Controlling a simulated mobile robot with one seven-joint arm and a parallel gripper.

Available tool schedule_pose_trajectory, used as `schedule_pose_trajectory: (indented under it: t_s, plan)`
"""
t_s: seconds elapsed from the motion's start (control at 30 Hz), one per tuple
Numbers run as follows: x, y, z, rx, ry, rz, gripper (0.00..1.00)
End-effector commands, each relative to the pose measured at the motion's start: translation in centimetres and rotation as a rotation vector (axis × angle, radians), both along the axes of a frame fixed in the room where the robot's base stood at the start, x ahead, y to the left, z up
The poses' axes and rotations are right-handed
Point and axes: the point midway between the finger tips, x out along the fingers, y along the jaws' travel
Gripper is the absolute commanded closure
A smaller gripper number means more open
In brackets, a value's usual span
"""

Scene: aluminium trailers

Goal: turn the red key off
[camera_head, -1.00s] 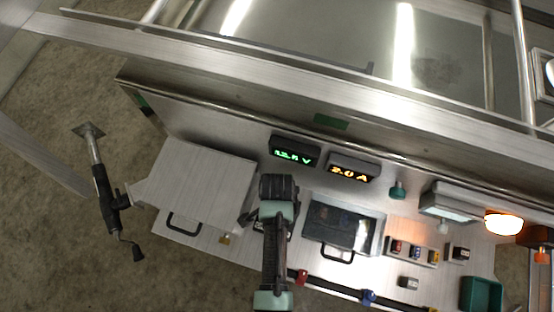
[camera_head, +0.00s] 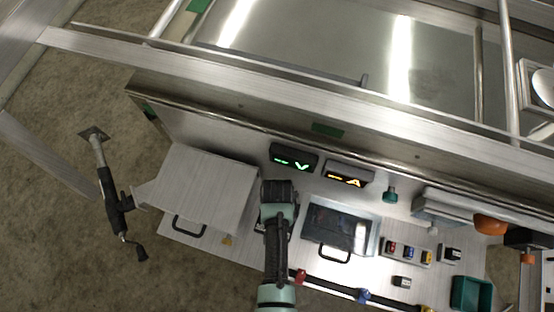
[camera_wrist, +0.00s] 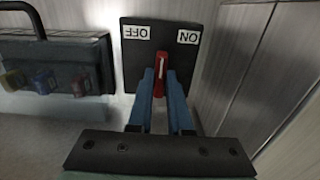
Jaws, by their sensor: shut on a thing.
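The red key (camera_wrist: 161,68) stands on a black switch plate (camera_wrist: 133,66) in the wrist view. The plate has a white OFF label (camera_wrist: 136,32) at left and an ON label (camera_wrist: 188,37) at right, both upside down. The key lies nearly upright in the picture, its upper end between the labels. My gripper (camera_wrist: 160,84) has its blue fingers closed on both sides of the key. In the head view my arm hides the key and the fingertips.
The voltage display (camera_head: 294,158) shows a green V with dashes, the current display (camera_head: 347,175) an orange A with dashes. The orange lamp (camera_head: 490,224) is unlit. A panel with a handle (camera_head: 335,253) lies right of my arm. Coloured switches (camera_head: 409,252) and a green bin (camera_head: 472,293) are further right.

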Motion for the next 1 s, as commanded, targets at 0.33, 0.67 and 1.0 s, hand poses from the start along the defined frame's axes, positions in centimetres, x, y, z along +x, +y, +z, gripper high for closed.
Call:
schedule_pose_trajectory:
  t_s: [0.33,0.67,1.0]
  plan:
    - [0.04,0.0,0.18,-0.001,0.0,0.33,1.0]
    - [0.05,-0.01,0.11,0.0,-0.001,0.605,1.0]
    - [0.1,0.0,0.07,-0.002,-0.003,0.77,1.0]
